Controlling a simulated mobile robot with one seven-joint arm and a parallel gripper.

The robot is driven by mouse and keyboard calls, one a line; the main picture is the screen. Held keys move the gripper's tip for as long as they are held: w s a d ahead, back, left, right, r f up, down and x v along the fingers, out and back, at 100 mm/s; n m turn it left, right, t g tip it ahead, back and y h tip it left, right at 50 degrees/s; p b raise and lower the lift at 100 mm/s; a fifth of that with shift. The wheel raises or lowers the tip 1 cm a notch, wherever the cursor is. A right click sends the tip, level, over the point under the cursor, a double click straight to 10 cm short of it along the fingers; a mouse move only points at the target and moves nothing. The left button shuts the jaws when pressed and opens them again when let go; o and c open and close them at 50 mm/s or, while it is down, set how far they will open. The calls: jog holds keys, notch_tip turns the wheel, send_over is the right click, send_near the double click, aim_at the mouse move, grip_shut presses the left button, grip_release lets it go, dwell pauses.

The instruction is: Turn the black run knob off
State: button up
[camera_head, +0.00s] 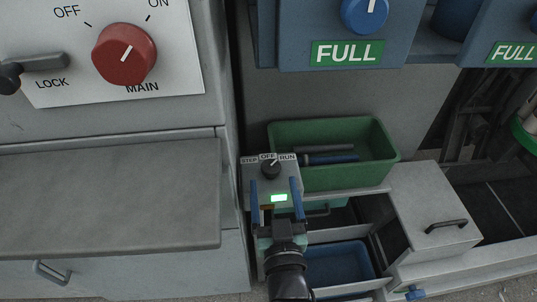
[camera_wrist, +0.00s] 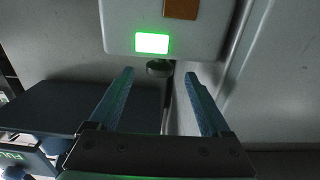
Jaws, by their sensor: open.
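The black run knob (camera_head: 271,168) is on top of a small grey control box (camera_head: 249,178) labelled STEP, OFF and RUN. Its white mark points up and right, toward RUN. A green light (camera_head: 279,198) glows on the box below the knob. My gripper (camera_head: 273,182) is open, its two blue fingers spread on either side of the lit face, with nothing seen between them. In the wrist view my gripper (camera_wrist: 158,73) is open below the box's green light (camera_wrist: 152,43).
A green bin (camera_head: 330,177) holding dark rods stands right of the box. A grey shelf (camera_head: 110,195) lies left. A red MAIN knob (camera_head: 124,54) is at upper left. A blue bin (camera_head: 340,267) and a grey handled lid (camera_head: 435,215) are at lower right.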

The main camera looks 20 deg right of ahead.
aim_at(270, 161)
jog(key=x, duration=0.8)
jog(key=shift+w+d+p, duration=0.1)
jog(key=shift+w+p, duration=0.2)
jog(key=shift+f, duration=0.1)
grip_shut()
